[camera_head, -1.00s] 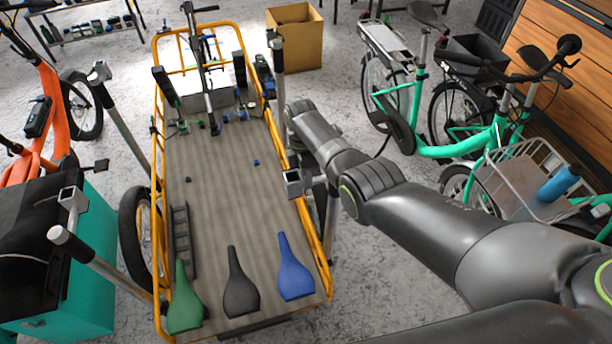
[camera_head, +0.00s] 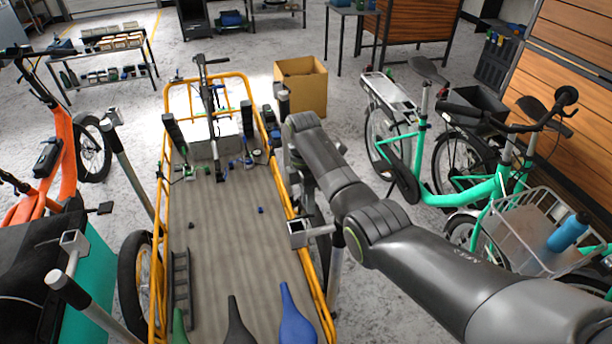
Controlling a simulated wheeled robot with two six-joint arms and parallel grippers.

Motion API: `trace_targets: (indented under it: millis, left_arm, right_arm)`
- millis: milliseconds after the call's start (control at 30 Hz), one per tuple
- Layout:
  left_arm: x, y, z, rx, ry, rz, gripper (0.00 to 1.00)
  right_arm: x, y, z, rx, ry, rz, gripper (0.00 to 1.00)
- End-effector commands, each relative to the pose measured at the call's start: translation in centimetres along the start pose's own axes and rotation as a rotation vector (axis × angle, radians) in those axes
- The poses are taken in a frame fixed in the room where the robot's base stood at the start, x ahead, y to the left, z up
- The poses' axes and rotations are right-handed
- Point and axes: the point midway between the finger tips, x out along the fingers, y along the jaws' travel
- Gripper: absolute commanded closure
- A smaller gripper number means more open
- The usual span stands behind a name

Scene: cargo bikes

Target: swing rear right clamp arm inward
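The cargo bike's long bed (camera_head: 225,235) with its orange rail lies in the middle of the view. At its right side a square grey metal clamp head (camera_head: 298,232) sits by the rail, with a short bar to its right and a post (camera_head: 335,268) below. My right arm reaches in from the right. Its wrist and gripper (camera_head: 300,185) hang beside the rail just beyond this clamp head. The fingers are dark and mostly hidden by the wrist, so their opening and any contact are unclear. Another clamp post (camera_head: 283,102) stands farther along the right side. My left gripper is out of view.
More clamp posts (camera_head: 130,165) stand on the left. An orange bike is left, green bikes (camera_head: 465,190) right, a cardboard box (camera_head: 302,95) behind.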

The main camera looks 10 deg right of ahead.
Motion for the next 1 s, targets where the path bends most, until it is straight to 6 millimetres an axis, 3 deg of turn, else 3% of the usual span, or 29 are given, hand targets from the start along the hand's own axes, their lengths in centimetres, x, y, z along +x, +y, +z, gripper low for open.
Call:
trace_targets:
  millis: [200, 333, 1000]
  left_arm:
    - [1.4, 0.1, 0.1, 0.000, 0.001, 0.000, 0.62]
    - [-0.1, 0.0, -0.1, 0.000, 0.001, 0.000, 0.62]
    - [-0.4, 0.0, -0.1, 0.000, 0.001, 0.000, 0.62]
  right_arm:
    - [-4.8, 0.1, 0.0, -0.002, -0.001, 0.005, 0.71]
    - [-7.1, -0.1, 0.0, -0.001, -0.001, 0.000, 0.71]
    - [-7.8, 0.0, 0.0, -0.001, 0.000, 0.000, 0.71]
